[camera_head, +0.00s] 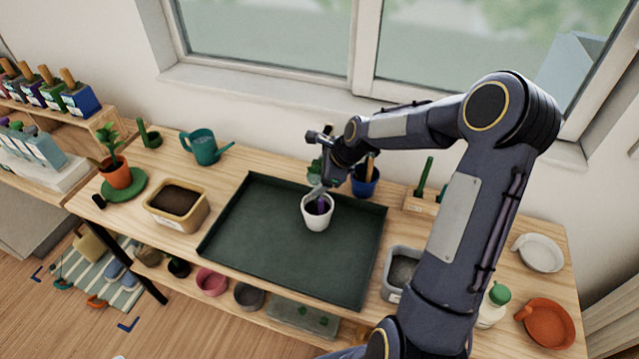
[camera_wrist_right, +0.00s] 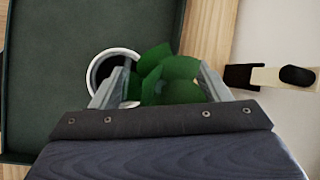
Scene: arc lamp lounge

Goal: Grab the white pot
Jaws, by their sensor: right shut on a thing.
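The white pot (camera_head: 317,222) stands upright on the dark green tray (camera_head: 270,250), with dark contents and something purple in its mouth. Its white rim also shows in the right wrist view (camera_wrist_right: 88,75), beside and partly behind one finger. My right gripper (camera_head: 316,190) is just above the pot. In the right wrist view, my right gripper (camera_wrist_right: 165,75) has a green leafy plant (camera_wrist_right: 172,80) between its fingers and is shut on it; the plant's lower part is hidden. The leaves also show in the head view (camera_head: 316,167). My left gripper is not in view.
A blue pot (camera_head: 364,186) stands behind the tray. A tan tub (camera_head: 178,203), teal watering can (camera_head: 203,148) and potted plant (camera_head: 117,176) stand left. A grey tub (camera_head: 403,268), white dish (camera_head: 540,253) and orange dish (camera_head: 549,322) are right. The tray around the pot is clear.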

